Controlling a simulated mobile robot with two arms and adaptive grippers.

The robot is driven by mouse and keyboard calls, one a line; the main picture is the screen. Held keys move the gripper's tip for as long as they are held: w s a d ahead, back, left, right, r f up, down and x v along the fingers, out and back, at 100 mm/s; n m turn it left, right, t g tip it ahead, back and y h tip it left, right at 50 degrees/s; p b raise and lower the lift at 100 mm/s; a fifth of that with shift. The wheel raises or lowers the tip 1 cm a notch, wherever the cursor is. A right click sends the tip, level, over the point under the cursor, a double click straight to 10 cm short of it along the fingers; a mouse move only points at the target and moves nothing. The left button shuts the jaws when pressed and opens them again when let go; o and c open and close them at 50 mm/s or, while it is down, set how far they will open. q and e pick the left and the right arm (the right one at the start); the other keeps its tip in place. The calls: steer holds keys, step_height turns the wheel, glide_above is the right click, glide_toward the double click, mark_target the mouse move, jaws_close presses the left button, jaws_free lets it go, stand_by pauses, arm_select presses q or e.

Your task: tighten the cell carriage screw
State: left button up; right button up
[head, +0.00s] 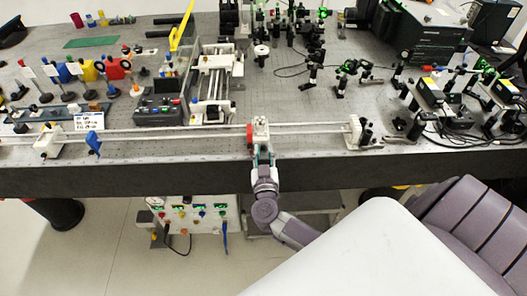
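A long pale rail (185,133) runs along the front of the optical bench. A small white carriage (260,127) with a red part (250,134) on its left side sits on this rail near the middle; I take it to be the cell carriage. My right gripper (263,152) comes up from below at the bench's front edge, its fingers at the near side of the carriage. The screw is not distinguishable, and the fingertips are too small to tell whether they are shut on anything. My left gripper is not in view.
A white mount (47,141) and a blue piece (94,143) are on the rail's left part. Another mount (356,133) is at its right end. Optics posts and cables crowd the bench's right side. A panel with knobs (190,216) is below.

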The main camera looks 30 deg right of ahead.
jaws_close()
